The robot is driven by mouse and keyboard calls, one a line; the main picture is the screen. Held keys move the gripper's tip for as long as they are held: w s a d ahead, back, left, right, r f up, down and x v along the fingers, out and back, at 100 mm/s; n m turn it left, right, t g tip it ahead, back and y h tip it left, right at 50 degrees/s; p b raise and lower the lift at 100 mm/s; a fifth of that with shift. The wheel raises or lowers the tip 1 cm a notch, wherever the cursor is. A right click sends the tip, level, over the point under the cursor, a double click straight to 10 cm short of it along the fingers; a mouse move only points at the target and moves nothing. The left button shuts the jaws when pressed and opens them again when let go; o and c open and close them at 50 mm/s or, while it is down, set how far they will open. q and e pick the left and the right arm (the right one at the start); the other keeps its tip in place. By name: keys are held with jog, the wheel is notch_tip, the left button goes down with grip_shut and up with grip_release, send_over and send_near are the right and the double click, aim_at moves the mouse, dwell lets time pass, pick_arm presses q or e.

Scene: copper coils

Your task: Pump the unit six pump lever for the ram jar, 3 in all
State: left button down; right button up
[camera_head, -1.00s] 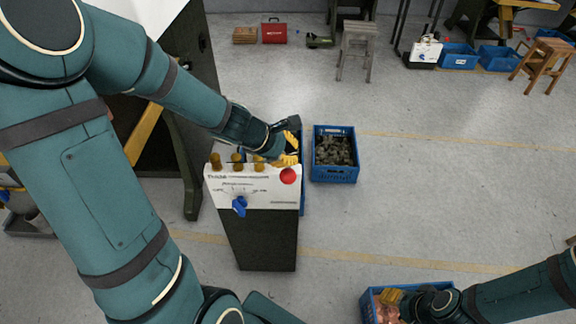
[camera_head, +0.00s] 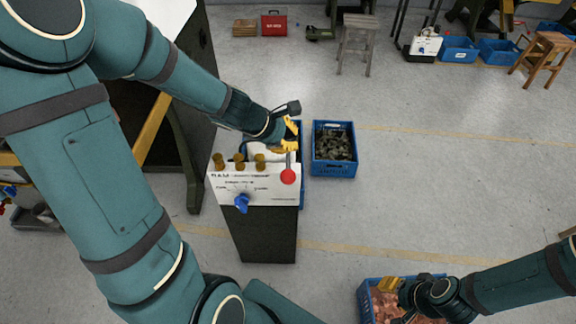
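The pump unit is a dark pedestal (camera_head: 268,235) with a white panel (camera_head: 250,188) on top. The panel carries brass knobs, a blue knob (camera_head: 241,203) and printed text too small to read. A red round knob (camera_head: 288,176) shows at the panel's right side, with a thin grey rod above it that looks like a lever. My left gripper (camera_head: 289,138) has yellow fingers just above and behind this rod; I cannot tell whether they touch it or how far they are open. My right gripper (camera_head: 388,285) is over the lower-right blue crate; its opening is unclear.
The lower-right blue crate (camera_head: 362,298) holds copper-coloured pieces. Another blue crate (camera_head: 334,170) with dark grey pieces stands right of the unit. A grey stool (camera_head: 357,33), red box (camera_head: 274,24) and wooden stool (camera_head: 545,48) stand farther back. The middle floor is clear.

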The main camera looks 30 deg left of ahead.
aim_at(290, 169)
dwell(1.7)
pick_arm(q)
jog(key=c, duration=1.7)
grip_release()
jog(key=shift+r+p, duration=0.25)
jog(key=shift+p, duration=0.15)
grip_shut()
jog(key=r+p, duration=0.1)
jog(key=p, duration=0.1)
jog(key=r+p, duration=0.2)
jog(key=p, duration=0.1)
jog(key=shift+w+a+r, duration=0.1)
jog(key=shift+w+a, duration=0.05)
jog(key=shift+w, duration=0.05)
pick_arm(e)
notch_tip(290, 169, up, 6)
jog(key=w, duration=0.1)
jog(key=shift+w+d+r+t, duration=0.25)
jog(key=shift+w+d+t, duration=0.05)
jog(key=shift+w, duration=0.05)
jog(key=shift+f, duration=0.15)
